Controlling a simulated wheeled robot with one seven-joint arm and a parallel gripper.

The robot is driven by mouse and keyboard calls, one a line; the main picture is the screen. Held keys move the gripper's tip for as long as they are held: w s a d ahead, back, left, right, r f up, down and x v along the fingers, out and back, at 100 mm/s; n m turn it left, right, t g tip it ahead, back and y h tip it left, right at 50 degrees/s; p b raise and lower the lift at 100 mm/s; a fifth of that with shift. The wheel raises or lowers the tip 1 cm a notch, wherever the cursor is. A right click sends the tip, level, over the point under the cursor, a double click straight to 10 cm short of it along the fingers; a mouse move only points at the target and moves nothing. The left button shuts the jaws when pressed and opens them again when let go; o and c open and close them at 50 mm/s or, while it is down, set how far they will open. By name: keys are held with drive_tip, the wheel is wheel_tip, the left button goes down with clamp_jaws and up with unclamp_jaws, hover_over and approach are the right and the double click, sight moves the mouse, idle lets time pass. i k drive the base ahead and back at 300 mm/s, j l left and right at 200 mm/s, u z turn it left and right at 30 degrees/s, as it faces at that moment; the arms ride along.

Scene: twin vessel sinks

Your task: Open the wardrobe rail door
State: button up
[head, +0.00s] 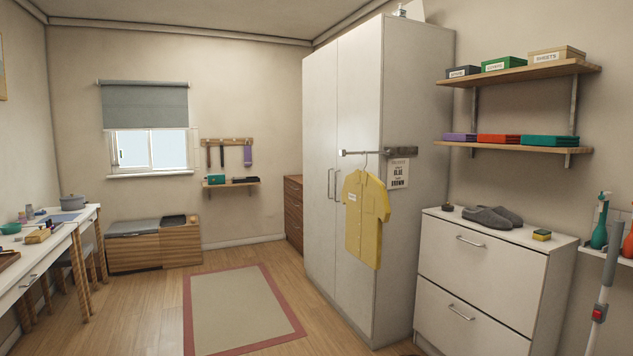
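The tall white wardrobe (320,120) stands right of centre in the head view. Its front has two tall doors, a left one and a right one (358,95), and both look shut. Two upright bar handles (332,184) sit side by side at the seam between the doors. A short rail (370,152) is fixed to the wardrobe's near side, and a yellow shirt (364,222) hangs from it on a hanger. The shirt covers part of the right door's edge. My gripper is not in view.
A white two-drawer cabinet (470,275) with grey slippers (492,218) stands right of the wardrobe. Open floor and a red-edged rug (240,305) lie in front of the doors. A white desk (40,250) is at left, a wooden chest (155,250) at the back.

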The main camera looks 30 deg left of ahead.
sight(319, 70)
drive_tip(key=i+j+u, duration=0.65)
drive_tip(key=i, duration=0.2)
drive_tip(key=i+j+u, duration=0.2)
drive_tip(key=i+u, duration=0.15)
drive_tip(key=i, duration=0.15)
drive_tip(key=i+u, duration=0.3)
drive_tip(key=i, duration=1.1)
drive_tip(key=i+j, duration=0.15)
drive_tip(key=i, duration=0.8)
drive_tip(key=i+z, duration=0.35)
drive_tip(key=i+j+z, duration=0.4)
drive_tip(key=i, duration=0.15)
drive_tip(key=i+j+z, duration=0.2)
drive_tip(key=i+z, duration=0.15)
drive_tip(key=i, duration=0.05)
